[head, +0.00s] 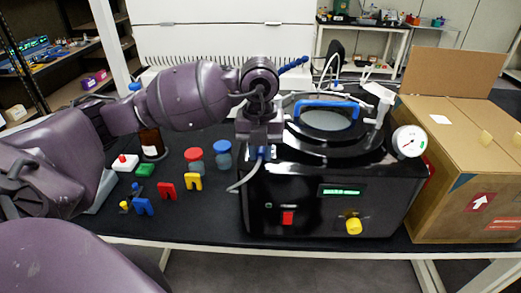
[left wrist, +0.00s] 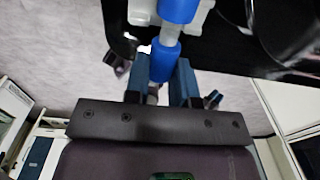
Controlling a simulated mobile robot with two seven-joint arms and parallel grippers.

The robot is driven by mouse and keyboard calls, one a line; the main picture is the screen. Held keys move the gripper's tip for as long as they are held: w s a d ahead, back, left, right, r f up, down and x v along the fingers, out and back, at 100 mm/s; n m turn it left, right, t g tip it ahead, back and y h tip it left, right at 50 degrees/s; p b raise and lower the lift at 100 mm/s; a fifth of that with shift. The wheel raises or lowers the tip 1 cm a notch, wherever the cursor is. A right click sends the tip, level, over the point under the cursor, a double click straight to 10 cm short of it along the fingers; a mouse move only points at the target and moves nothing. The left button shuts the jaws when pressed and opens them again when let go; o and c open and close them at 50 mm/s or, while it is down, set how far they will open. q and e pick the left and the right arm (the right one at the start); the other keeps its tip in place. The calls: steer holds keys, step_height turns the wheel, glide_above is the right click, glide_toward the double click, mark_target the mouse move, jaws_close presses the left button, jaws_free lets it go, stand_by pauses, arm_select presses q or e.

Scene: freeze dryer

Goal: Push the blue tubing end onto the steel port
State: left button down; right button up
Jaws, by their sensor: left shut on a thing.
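My left gripper (head: 262,153) hangs in front of the upper left front of the black freeze dryer (head: 300,195). In the left wrist view its two fingers (left wrist: 168,85) are shut on the blue tubing end (left wrist: 164,60). A pale grey cylindrical piece (left wrist: 171,34), perhaps the steel port, shows directly beyond the blue end and in line with it. Another blue piece (left wrist: 179,8) lies beyond that. I cannot tell how far the blue end overlaps the grey piece. A pale tube (head: 242,181) curves down and left below the gripper. My right gripper is not in view.
A pressure gauge (head: 409,141) and a cardboard box (head: 460,180) are at the right. Jars with red (head: 194,160) and blue (head: 223,154) lids, a brown bottle (head: 151,143) and small coloured blocks (head: 166,191) stand left of the dryer on the black table.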

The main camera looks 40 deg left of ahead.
arm_select(q)
steer(key=shift+w, duration=0.1)
steer(key=shift+w+a, duration=0.1)
stand_by(0.3)
steer(key=c, duration=0.9)
jaws_free()
step_height(320, 180, up, 11)
steer(key=shift+a+f, duration=0.1)
